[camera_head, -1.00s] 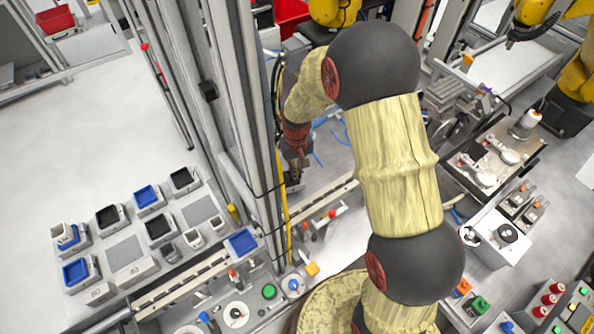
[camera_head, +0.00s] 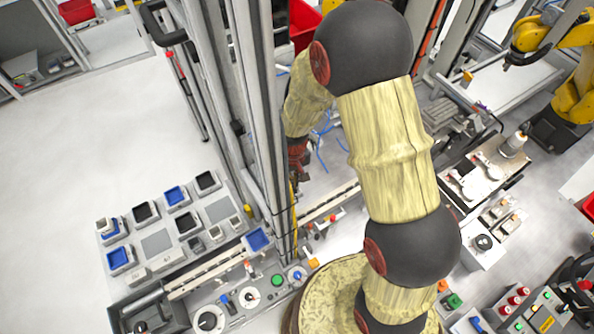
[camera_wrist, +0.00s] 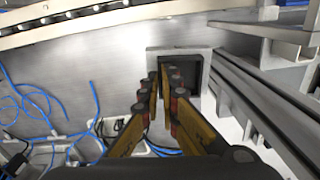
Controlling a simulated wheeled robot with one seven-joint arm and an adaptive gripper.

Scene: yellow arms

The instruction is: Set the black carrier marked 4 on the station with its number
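Several black-topped carriers stand among blue ones on the pale stand at left in the head view, one of them here (camera_head: 187,222). No number 4 is legible on any of them. In the wrist view, a black square piece (camera_wrist: 186,72) in a pale grey square surround (camera_wrist: 153,60) lies beyond my fingertips, a little to the right; I cannot tell whether it is the carrier or a station. My gripper (camera_wrist: 166,88) shows a narrow gap between its fingers and nothing clearly held. In the head view it is mostly hidden behind the tall metal column.
The tall metal column (camera_head: 262,120) stands close beside my forearm. A long rail (camera_wrist: 100,20) crosses the top of the wrist view, and a metal profile (camera_wrist: 265,100) runs down its right. Blue hoses (camera_wrist: 40,100) lie at left. A yellow arm (camera_head: 575,90) stands at far right.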

